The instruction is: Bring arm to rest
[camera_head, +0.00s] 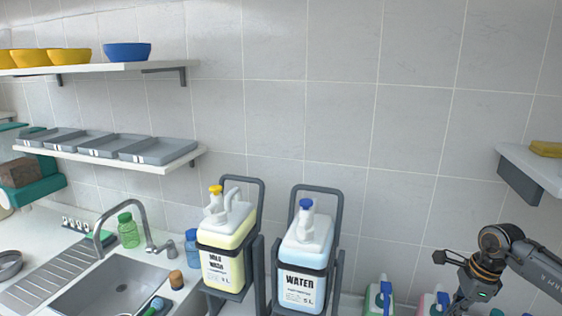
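My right arm comes in at the lower right edge. Its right gripper (449,281) hangs below the wall shelf on that side and points down and to the left. Its two fingers look spread apart, with nothing visible between them; the lower finger is partly cut off by the bottom edge. My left arm and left gripper are not in view.
Bottles (377,296) stand below, near the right gripper. A shelf (522,165) juts out above it. A sink (115,290) lies left. The wall between is clear.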

